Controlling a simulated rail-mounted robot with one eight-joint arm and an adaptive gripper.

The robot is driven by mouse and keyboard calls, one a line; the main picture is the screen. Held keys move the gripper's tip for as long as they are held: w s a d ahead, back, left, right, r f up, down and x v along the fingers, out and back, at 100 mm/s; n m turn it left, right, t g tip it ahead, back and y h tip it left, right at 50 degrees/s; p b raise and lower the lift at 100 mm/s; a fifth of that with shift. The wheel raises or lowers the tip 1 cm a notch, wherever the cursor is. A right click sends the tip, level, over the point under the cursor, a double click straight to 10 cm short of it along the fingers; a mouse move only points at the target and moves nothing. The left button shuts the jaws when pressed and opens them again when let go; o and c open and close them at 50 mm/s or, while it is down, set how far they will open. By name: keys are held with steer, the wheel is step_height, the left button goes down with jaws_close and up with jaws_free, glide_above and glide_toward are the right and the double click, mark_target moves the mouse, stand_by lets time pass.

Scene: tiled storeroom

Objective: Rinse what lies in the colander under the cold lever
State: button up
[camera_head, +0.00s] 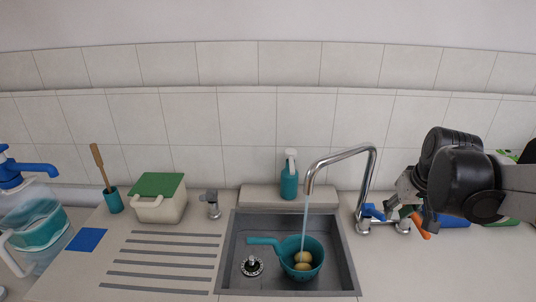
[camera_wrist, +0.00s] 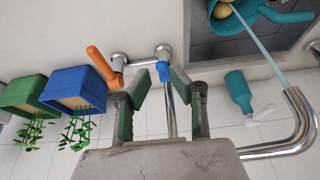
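The teal colander (camera_head: 288,249) sits in the sink with its handle to the left. Two round yellowish items (camera_head: 303,257) lie in it. A stream of water (camera_head: 304,225) falls from the spout into the colander, and the wrist view shows this too. The blue lever (camera_wrist: 163,72) and the orange lever (camera_wrist: 104,65) are at the tap base. My gripper (camera_wrist: 162,74) is open, with its fingertips on either side of the blue lever and gaps visible. Whether a finger touches the lever, I cannot tell. In the head view my gripper (camera_head: 396,205) is right of the spout.
The grey sink (camera_head: 346,262) has a drain at its left. The curved tap spout (camera_head: 347,154) rises beside my arm. Green and blue planters (camera_wrist: 72,92) stand past the orange lever. A ribbed drainboard lies left of the sink.

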steer(key=p+v, duration=0.2)
steer(key=v, duration=0.1)
steer(key=shift+r, duration=0.3)
steer(key=shift+c, duration=1.3)
steer(key=shift+w+r, duration=0.15)
steer(key=shift+w, duration=0.15)
jaws_close()
step_height(320, 180, up, 5)
steer(key=g+p, duration=0.2)
steer(key=g, duration=0.2)
glide_above(380, 212)
steer(key=w, duration=0.1)
steer(key=f, duration=0.5)
steer(key=w+f, duration=0.1)
steer(key=f, duration=0.2)
steer(key=shift+f, duration=0.4)
steer(key=f, duration=0.1)
steer(key=s+f, duration=0.1)
steer(key=f, duration=0.1)
steer(key=shift+s+p, duration=0.2)
steer(key=shift+p, duration=0.15)
steer(key=shift+s+f, duration=0.35)
steer(key=shift+f, duration=0.25)
